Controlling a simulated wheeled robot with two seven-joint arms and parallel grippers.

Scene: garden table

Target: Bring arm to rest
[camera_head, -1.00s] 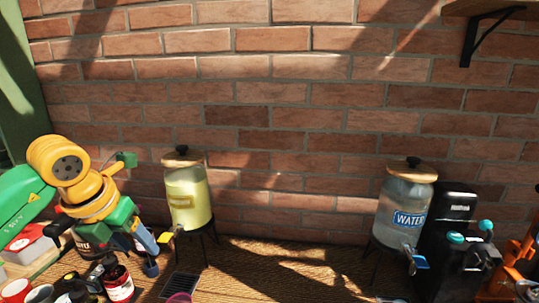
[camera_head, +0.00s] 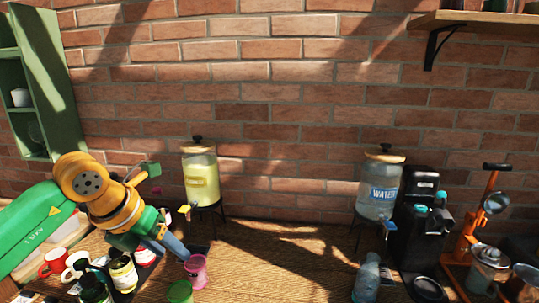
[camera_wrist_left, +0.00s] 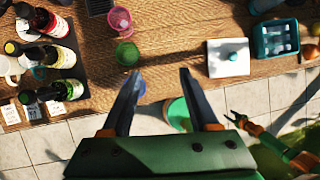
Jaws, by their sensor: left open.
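My left arm, orange and green, comes in from the left in the head view. Its gripper (camera_head: 178,250) hangs over the table, left of the pink cup (camera_head: 196,271) in the picture. The right gripper does not show in the head view.
Several bottles (camera_wrist_left: 58,90) and mugs (camera_head: 52,264) crowd the table's left. A green cup (camera_wrist_left: 127,53) stands by the pink one. A yellow drink dispenser (camera_head: 200,180) and a water dispenser (camera_head: 380,187) stand at the wall. The middle table (camera_head: 280,265) is mostly clear.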

